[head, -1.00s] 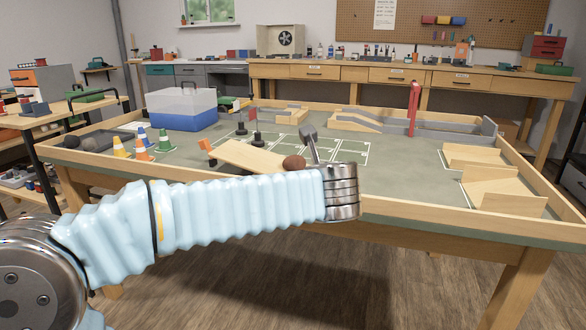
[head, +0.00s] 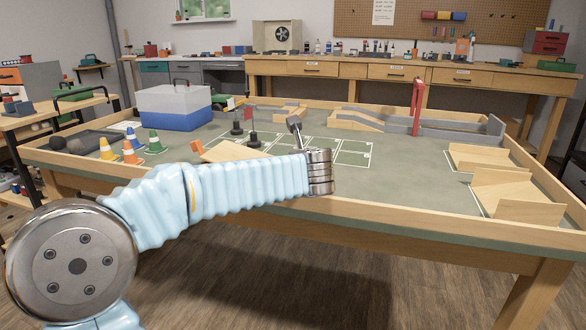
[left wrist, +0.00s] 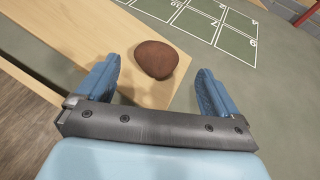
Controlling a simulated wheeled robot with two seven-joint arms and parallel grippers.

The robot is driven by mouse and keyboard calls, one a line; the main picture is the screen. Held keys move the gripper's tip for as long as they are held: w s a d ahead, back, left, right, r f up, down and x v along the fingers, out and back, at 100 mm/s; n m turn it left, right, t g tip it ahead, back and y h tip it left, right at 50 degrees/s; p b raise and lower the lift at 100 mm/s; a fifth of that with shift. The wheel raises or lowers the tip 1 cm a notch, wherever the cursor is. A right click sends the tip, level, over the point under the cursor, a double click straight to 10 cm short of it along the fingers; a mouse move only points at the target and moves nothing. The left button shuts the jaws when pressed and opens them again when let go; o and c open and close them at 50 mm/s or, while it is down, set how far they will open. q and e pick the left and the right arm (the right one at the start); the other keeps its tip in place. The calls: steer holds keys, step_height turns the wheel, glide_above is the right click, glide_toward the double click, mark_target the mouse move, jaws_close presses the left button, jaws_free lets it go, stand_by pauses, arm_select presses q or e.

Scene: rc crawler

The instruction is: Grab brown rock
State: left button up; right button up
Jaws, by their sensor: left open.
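The brown rock (left wrist: 156,59) lies at the edge of a light wooden board in the left wrist view. My left gripper (left wrist: 153,84) is open, with its blue fingers apart and the rock just ahead of the gap between them. The fingers do not visibly touch the rock. In the head view my left arm reaches in from the left to the table's front, and its gripper (head: 296,127) shows only in part. The rock is hidden behind my arm there. My right gripper is not in view.
The wooden board (head: 231,151) rests on the framed table mat. Traffic cones (head: 130,153) and a blue-white bin (head: 174,107) stand at left. Numbered squares (left wrist: 205,21) lie beyond the rock. Wooden ramps (head: 515,195) stand at right. A raised rim (head: 420,222) borders the table.

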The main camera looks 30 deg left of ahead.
arm_select(q)
steer(key=x, duration=0.4)
steer(key=shift+s+a, duration=0.1)
steer(key=shift+a, duration=0.1)
steer(key=c, duration=1.2)
